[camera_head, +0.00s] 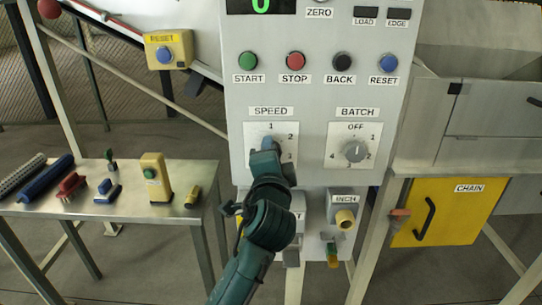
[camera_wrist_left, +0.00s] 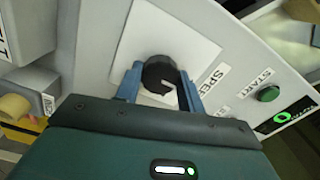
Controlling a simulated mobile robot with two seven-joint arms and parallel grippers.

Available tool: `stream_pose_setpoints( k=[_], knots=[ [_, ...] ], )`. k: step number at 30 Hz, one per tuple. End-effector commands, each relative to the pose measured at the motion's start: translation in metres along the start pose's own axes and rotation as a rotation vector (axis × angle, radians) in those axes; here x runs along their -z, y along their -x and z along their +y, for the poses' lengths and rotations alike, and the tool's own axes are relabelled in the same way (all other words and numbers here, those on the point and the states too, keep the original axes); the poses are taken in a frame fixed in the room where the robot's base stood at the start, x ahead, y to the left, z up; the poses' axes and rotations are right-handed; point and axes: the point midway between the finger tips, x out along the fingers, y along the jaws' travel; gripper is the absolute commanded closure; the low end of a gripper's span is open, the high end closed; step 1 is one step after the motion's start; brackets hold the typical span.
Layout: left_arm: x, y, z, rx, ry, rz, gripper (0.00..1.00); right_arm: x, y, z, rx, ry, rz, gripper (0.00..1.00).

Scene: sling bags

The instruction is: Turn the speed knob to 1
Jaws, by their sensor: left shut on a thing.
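The SPEED dial plate (camera_head: 251,131) is on the grey panel, with 1 at the top, 2 at the upper right and 3 at the lower right. My left gripper (camera_head: 267,147) is in front of it and hides the knob in the head view. In the left wrist view the dark round speed knob (camera_wrist_left: 158,72) sits between the two blue fingers of my left gripper (camera_wrist_left: 161,84), which is shut on it. A pale notch shows on the knob, but I cannot tell which number it points to. My right gripper is not in view.
The BATCH knob (camera_head: 354,151) is to the right of the speed dial. START (camera_head: 248,60), STOP (camera_head: 295,61), BACK (camera_head: 342,62) and RESET (camera_head: 388,64) buttons are above. The INCH control (camera_head: 345,219) sticks out below. A table (camera_head: 140,222) with brushes stands at left.

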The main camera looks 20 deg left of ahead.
Motion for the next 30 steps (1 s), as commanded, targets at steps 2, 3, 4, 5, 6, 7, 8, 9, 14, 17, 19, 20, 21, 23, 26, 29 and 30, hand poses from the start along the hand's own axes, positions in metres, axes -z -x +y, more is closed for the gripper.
stream_pose_setpoints(
  k=[2, 3, 4, 5, 6, 7, 8, 9, 14, 17, 19, 20, 21, 23, 26, 29, 30],
  knots=[
    [0.0, 0.0001, 0.0005, -0.001, 0.013, 0.0, 0.84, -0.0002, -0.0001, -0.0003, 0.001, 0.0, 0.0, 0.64],
    [0.0, 0.0001, 0.0004, -0.001, 0.018, 0.0, 0.84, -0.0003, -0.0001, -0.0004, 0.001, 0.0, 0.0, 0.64],
    [0.0, 0.0001, 0.0004, -0.001, 0.021, 0.0, 0.84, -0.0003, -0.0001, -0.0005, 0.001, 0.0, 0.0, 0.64],
    [0.0, 0.0001, 0.0004, -0.001, 0.023, 0.0, 0.84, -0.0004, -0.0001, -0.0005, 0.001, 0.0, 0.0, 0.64],
    [0.0, 0.0001, 0.0003, -0.001, 0.025, 0.0, 0.84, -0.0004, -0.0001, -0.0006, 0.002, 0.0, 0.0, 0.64],
    [0.0, 0.0001, 0.0003, -0.001, 0.026, 0.0, 0.84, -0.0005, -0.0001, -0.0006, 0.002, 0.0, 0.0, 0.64],
    [0.0, 0.0, 0.0003, -0.001, 0.027, 0.0, 0.84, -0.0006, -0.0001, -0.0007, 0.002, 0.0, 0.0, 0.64],
    [0.0, 0.0, 0.0003, -0.001, 0.028, 0.0, 0.84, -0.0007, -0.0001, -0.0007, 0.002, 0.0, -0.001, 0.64],
    [0.0, 0.0, 0.0002, -0.001, 0.028, 0.0, 0.84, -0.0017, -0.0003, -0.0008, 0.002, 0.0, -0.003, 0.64],
    [0.0001, 0.0001, 0.0002, -0.001, 0.028, 0.0, 0.6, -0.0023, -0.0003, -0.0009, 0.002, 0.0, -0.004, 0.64],
    [0.0001, 0.0, 0.0002, -0.001, 0.027, 0.0, 0.54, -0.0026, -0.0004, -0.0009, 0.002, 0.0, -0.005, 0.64],
    [0.0001, 0.0, 0.0001, -0.001, 0.027, 0.0, 0.52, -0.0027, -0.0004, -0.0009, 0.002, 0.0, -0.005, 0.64],
    [0.0001, 0.0, 0.0001, -0.001, 0.026, 0.0, 0.48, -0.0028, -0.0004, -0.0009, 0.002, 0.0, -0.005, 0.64],
    [0.0001, 0.0, 0.0001, -0.001, 0.026, 0.0, 0.43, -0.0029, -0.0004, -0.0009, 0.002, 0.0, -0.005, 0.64],
    [0.0, 0.0, 0.0, 0.0, 0.025, 0.0, 0.4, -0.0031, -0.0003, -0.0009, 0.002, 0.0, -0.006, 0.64],
    [0.0, 0.0, -0.0001, 0.0, 0.024, 0.0, 0.4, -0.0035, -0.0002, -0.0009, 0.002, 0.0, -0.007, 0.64],
    [0.0, 0.0, -0.0001, 0.0, 0.024, 0.0, 0.4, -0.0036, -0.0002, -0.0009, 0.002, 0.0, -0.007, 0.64]
  ],
)
